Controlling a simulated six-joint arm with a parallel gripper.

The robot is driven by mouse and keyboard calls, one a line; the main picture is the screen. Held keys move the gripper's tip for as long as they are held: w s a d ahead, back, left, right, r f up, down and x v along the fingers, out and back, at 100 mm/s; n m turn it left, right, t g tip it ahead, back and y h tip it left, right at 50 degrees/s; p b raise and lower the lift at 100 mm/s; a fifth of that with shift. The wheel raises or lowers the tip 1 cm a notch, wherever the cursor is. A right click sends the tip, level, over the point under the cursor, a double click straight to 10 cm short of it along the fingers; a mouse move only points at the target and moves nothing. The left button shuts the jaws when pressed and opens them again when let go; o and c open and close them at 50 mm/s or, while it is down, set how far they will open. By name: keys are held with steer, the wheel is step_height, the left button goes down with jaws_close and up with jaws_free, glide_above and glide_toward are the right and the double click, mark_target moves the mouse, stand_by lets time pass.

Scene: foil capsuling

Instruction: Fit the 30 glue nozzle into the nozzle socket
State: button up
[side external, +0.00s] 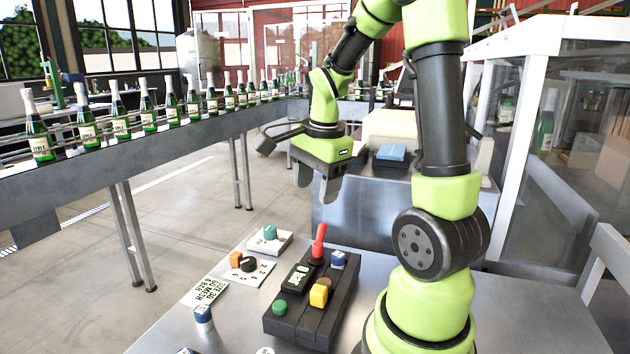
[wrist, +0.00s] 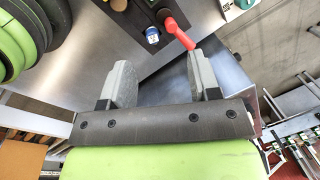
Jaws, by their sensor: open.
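My gripper (side external: 317,184) is open and empty, raised above and behind the bench items in the side view. In the wrist view its two fingers (wrist: 162,80) stand wide apart with nothing between them. Orange (side external: 236,259) and black (side external: 249,265) pieces sit on a white marked plate (side external: 262,274); a teal piece (side external: 270,232) sits on a white block behind. I cannot read which piece is the 30 nozzle. The dark fixture (side external: 300,328) carries a display, a yellow-orange block (side external: 319,294), and a blue-and-white piece (side external: 338,260). I cannot make out which part is the nozzle socket.
A red lever (side external: 319,240) stands up from the fixture, with a green button (side external: 279,307) at its front. A printed card (side external: 207,291) and a blue-topped piece (side external: 203,315) lie left. A bottle conveyor (side external: 150,140) runs behind; a glazed enclosure (side external: 560,130) stands right.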

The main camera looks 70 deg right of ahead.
steer(key=s+a+r+n+t+y, duration=0.1)
steer(key=a+r+n+t, duration=0.1)
steer(key=a+n, duration=0.4)
steer(key=s+a+r+n+t+y, duration=0.1)
steer(key=s+a+r+n, duration=0.1)
steer(key=a+n, duration=0.4)
steer(key=s+a+r+n+t, duration=0.2)
steer(key=a+r+n, duration=0.2)
steer(key=a+n, duration=0.2)
steer(key=shift+r+n+t+y, duration=0.3)
steer(key=shift+n+y, duration=0.1)
steer(key=shift+n, duration=0.3)
